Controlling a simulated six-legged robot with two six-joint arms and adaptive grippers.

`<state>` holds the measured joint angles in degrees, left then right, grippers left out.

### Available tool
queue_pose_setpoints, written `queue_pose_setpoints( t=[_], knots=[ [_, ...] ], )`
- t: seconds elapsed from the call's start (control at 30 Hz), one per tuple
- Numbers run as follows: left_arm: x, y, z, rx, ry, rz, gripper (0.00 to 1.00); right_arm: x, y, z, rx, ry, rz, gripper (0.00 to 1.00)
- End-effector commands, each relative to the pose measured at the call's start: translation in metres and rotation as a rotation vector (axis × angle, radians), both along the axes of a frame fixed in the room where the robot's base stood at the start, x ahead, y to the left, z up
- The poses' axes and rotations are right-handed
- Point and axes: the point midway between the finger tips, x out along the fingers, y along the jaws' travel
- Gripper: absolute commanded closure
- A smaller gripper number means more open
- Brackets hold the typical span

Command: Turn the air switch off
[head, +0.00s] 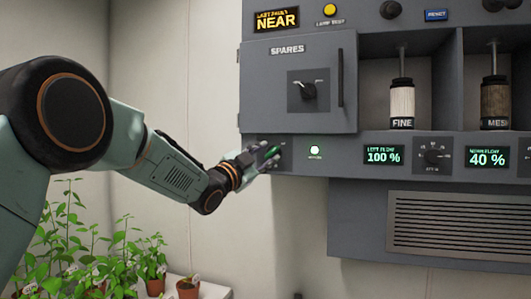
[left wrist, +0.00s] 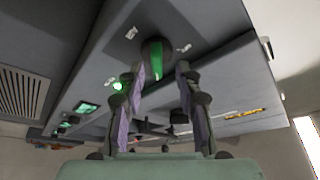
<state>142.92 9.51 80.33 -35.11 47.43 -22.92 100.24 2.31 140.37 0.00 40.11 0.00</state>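The air switch (left wrist: 156,60) is a dark rotary knob with a bright green stripe, on the grey panel below the SPARES door. In the head view its green part (head: 273,152) shows at the fingertips, and the fingers partly cover it. My left gripper (head: 267,158) is at the switch. In the left wrist view the left gripper (left wrist: 162,72) has its fingers apart, with the knob between and just beyond the tips. I cannot tell whether either finger touches it. The switch's labels are too small to read. My right gripper is in neither view.
A lit green lamp (head: 315,152) sits right of the switch, then a 100 % display (head: 384,155), a dial (head: 433,154) and a 40 % display (head: 487,158). The SPARES door (head: 270,90) is above. Potted plants (head: 90,255) stand lower left.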

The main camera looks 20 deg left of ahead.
Motion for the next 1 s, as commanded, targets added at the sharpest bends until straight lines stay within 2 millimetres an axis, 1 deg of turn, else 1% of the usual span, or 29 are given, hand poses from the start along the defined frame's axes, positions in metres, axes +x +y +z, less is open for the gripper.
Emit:
queue_pose_setpoints(
  t=[0.1,0.33,0.37,0.73,0.77,1.0],
  knots=[
    [0.0032,-0.0012,0.0007,0.000,0.001,-0.001,0.66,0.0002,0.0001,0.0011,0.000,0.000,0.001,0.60],
    [0.0034,-0.0016,0.0002,0.000,0.001,0.000,0.66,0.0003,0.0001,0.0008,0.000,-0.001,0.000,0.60],
    [0.0034,-0.0015,0.0003,0.000,0.001,-0.001,0.67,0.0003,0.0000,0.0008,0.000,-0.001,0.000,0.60],
    [0.0032,-0.0010,0.0005,0.000,0.000,0.000,0.99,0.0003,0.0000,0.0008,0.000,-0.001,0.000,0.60],
    [0.0032,-0.0009,0.0007,0.000,0.000,0.001,1.00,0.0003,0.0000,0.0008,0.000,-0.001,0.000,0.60],
    [0.0031,-0.0012,0.0017,0.000,-0.002,0.000,1.00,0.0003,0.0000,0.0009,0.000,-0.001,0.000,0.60]
  ],
)
